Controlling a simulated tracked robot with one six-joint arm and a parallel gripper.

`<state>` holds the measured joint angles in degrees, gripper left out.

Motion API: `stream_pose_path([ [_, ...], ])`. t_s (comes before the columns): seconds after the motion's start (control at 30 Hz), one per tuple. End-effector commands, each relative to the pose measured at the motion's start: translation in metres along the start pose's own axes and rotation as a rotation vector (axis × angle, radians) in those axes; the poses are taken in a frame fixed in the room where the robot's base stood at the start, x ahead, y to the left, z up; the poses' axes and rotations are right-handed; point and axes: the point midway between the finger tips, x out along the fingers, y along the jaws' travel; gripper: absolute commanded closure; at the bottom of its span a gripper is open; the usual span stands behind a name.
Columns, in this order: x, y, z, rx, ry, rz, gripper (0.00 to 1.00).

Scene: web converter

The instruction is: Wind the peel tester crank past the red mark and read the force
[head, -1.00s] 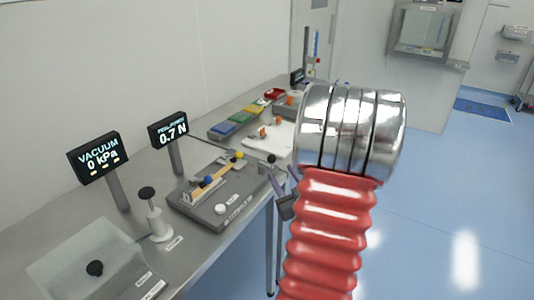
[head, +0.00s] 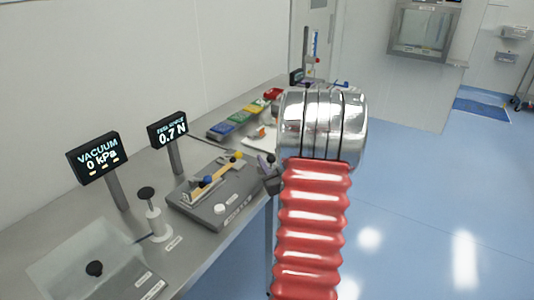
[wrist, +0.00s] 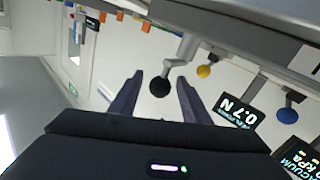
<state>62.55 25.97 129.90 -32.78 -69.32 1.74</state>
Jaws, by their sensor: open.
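The peel tester (head: 230,204) is a dark grey base on the bench, with blue and yellow knobs on top. Its display (head: 168,130) reads 0.7 N; it also shows upside down in the wrist view (wrist: 236,110). In the wrist view a crank arm (wrist: 184,52) ends in a black knob (wrist: 160,87). My gripper (wrist: 160,78) is open, with one finger on each side of this knob; I cannot tell whether they touch it. In the head view my gripper (head: 268,168) is at the tester's right end, partly behind my arm. I cannot make out the red mark.
A vacuum display (head: 98,158) reading 0 kPa stands at the left, near a black-knobbed plunger (head: 147,194) and a clear chamber (head: 75,258). Coloured trays (head: 238,117) lie further back on the bench. The blue floor (head: 420,220) at the right is clear.

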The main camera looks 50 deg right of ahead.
Motion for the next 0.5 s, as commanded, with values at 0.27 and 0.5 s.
stream_pose_path([
  [0.27, 0.033, -0.001, 0.0, 0.0, 0.001, -0.002, 0.57],
  [0.5, 0.038, -0.001, 0.0, 0.0, 0.0, -0.001, 0.57],
])
